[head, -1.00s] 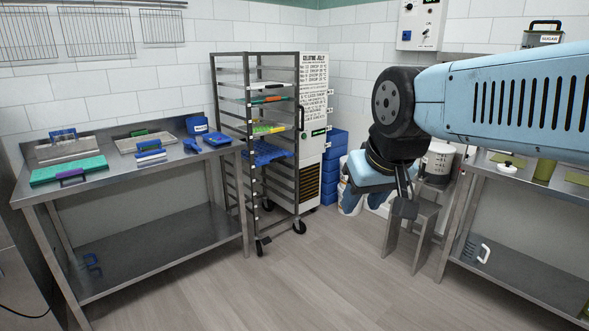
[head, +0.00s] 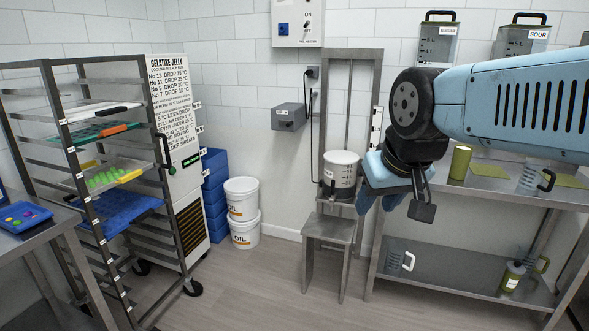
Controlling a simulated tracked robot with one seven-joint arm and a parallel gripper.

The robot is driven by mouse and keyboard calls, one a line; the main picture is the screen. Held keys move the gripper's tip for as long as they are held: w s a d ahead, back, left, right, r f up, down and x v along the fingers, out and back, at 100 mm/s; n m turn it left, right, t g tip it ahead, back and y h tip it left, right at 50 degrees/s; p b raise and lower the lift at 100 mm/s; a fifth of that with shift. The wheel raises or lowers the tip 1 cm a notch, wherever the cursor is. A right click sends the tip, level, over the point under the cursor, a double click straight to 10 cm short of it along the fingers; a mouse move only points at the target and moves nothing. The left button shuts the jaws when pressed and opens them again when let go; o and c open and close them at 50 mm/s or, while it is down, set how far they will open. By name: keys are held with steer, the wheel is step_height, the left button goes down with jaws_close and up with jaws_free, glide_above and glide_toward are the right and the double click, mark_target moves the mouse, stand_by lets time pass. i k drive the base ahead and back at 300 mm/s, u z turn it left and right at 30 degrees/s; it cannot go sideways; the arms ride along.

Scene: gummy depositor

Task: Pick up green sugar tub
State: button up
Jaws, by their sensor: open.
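I cannot tell for certain which thing is the green sugar tub. An olive-green cylinder (head: 460,163) stands upright on the right bench, just right of my arm's wrist. A green container with a handle and a white label (head: 513,276) stands on that bench's lower shelf; its label is too small to read. My gripper (head: 379,199) is open and empty, with pale-blue fingers pointing down. It shows in front of the bench's left end, apart from both green containers. My arm hides part of the bench top and wall.
The right bench (head: 470,268) also holds clear jugs (head: 400,259). Labelled containers (head: 437,43) stand higher up. A white-lidded pot (head: 341,172) sits on a metal stand. A tray rack (head: 60,115) and stacked white buckets (head: 243,215) are at left. The floor between is clear.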

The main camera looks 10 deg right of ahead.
mark_target(462, 155)
steer(key=z, duration=0.4)
steer(key=i, duration=1.2)
steer(key=z, duration=0.55)
steer(key=i, duration=0.45)
steer(key=z, duration=0.05)
steer(key=k, duration=0.8)
steer(key=z, duration=0.2)
steer(key=i, duration=0.8)
steer(key=u, duration=0.1)
